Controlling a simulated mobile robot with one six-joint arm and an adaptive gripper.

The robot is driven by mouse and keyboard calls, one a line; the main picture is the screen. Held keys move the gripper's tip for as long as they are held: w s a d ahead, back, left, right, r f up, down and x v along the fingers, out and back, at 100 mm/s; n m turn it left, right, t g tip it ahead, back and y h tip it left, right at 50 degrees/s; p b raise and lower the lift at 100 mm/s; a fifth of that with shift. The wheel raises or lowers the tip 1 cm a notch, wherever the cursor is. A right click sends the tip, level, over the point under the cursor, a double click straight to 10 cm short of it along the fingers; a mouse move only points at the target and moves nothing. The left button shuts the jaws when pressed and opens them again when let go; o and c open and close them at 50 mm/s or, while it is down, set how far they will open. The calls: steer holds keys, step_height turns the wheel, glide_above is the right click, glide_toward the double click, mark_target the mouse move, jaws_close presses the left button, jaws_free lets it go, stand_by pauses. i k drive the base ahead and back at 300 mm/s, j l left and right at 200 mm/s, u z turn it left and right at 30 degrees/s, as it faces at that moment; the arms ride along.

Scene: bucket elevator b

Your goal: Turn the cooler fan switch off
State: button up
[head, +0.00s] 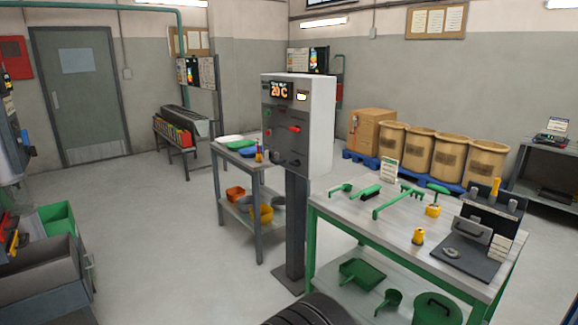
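A grey control box (311,125) stands on a dark post in the middle of the head view. Its front has an orange display (281,91) reading 20 C, with small text above it that I cannot read. A red switch handle (294,129) sticks out below the display. A dark knob or lever (294,162) sits lower on the same face. Labels are too small to read, so I cannot tell which control is the cooler fan switch or its position. My gripper is not in view.
A green-legged table (345,222) with green tools stands right of the post. A grey table (238,158) stands behind it to the left. Grey and green bins (40,275) are at the left edge. A dark ribbed round thing (305,312) shows at the bottom.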

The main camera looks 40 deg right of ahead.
mark_target(297, 164)
steer(key=i+l, duration=1.25)
steer(key=i+l+z, duration=0.15)
steer(key=i+l, duration=1.15)
steer(key=i, duration=0.1)
